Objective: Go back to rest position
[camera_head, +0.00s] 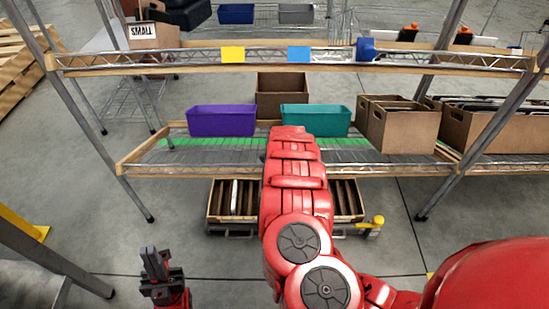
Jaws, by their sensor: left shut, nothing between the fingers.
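My left gripper (154,260) is black and shows low at the left of the head view, above the bare floor in front of the shelf rack. It is shut and empty, apart from the rack and the bins. My large red right arm comes in from the lower right and reaches up the middle, in front of the lower shelf. Its gripper is not visible. The arm hides part of the shelf and of the crate below.
The lower shelf (140,165) holds a purple bin (222,121), a teal bin (317,121) and brown cartons (401,130). A wooden crate (217,200) stands beneath, with a yellow-capped post (378,220) beside it.

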